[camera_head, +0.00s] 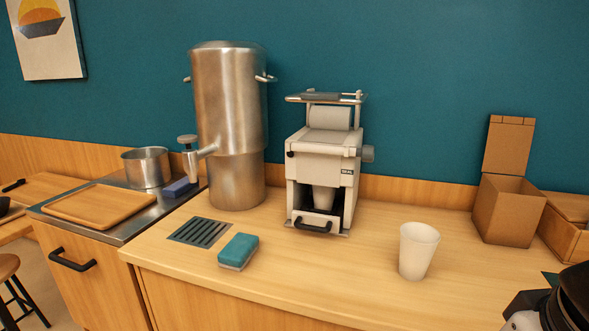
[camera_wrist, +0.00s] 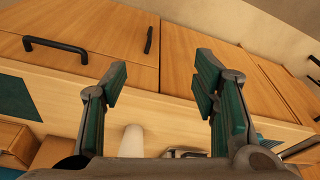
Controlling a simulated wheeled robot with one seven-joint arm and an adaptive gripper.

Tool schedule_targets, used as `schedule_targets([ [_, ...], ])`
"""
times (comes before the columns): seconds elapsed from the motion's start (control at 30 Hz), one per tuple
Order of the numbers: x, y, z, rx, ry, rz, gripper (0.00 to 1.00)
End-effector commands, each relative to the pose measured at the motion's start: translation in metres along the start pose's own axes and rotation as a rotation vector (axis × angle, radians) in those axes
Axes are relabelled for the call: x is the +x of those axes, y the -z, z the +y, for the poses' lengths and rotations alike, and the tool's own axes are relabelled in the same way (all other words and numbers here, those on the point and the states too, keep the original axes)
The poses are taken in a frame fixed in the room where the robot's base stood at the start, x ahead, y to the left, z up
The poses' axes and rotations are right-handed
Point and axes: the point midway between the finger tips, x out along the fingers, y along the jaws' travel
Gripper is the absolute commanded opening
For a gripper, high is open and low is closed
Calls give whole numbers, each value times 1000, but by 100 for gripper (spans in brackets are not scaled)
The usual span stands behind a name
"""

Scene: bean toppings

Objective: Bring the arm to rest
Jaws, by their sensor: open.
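My gripper (camera_wrist: 160,92) shows in the wrist view with its two green-padded fingers spread apart. It is open, with nothing between the fingertips. Beyond the fingers are the wooden cabinet fronts and the counter edge. In the head view only a dark part of my arm (camera_head: 574,297) shows at the lower right corner; the fingers are not seen there. A white cup (camera_head: 418,252) stands upright on the counter, apart from my arm. The cup also appears in the wrist view (camera_wrist: 131,141), low and left of centre, beyond the fingers.
A sealing machine (camera_head: 322,160) with a cup inside stands at mid-counter. Left of it are a tall metal urn (camera_head: 230,120), a drain grate (camera_head: 200,232) and a blue sponge (camera_head: 239,251). An open cardboard box (camera_head: 508,212) stands at right. The front counter is mostly clear.

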Motion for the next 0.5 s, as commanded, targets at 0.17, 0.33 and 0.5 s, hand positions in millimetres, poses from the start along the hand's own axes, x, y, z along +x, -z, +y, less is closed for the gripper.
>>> schedule_targets([
  [0.17, -55, 6, 0, -2, 1, 58, 54],
  [0.33, -94, 9, 0, -4, 1, 111, 54],
  [0.5, -119, 12, 1, -5, 1, 149, 54],
])
